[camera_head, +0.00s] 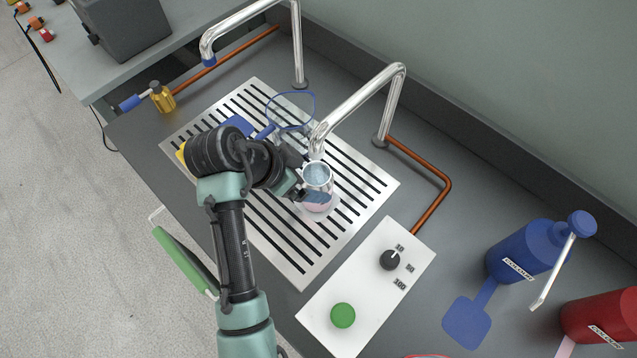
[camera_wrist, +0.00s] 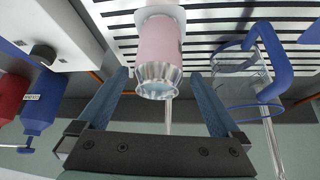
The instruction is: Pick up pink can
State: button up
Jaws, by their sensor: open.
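The pink can (camera_head: 318,207) stands upright on the slotted metal grate (camera_head: 292,268), under the end of the right-hand chrome spout. Its open silver rim and bluish inside show at the top. In the wrist view the pink can (camera_wrist: 161,42) appears upside down between the two blue fingers, with a gap on each side. My gripper (camera_head: 312,188) is open around the can, and a blue finger crosses in front of its middle in the head view. The wrist view also shows my gripper (camera_wrist: 158,76) open and holding nothing.
The chrome spout (camera_head: 357,105) rises close beside the can. A clear jug with a blue handle (camera_wrist: 272,62) stands nearby on the grate. A white control panel (camera_head: 367,290) with a green button lies to the right. Blue (camera_head: 523,252) and red (camera_head: 600,318) bottles stand farther right.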

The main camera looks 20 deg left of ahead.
jog(key=x, duration=0.6)
jog(key=shift+w+d+f, duration=0.15)
jog(key=shift+d+f, duration=0.1)
grip_shut()
dwell(0.3)
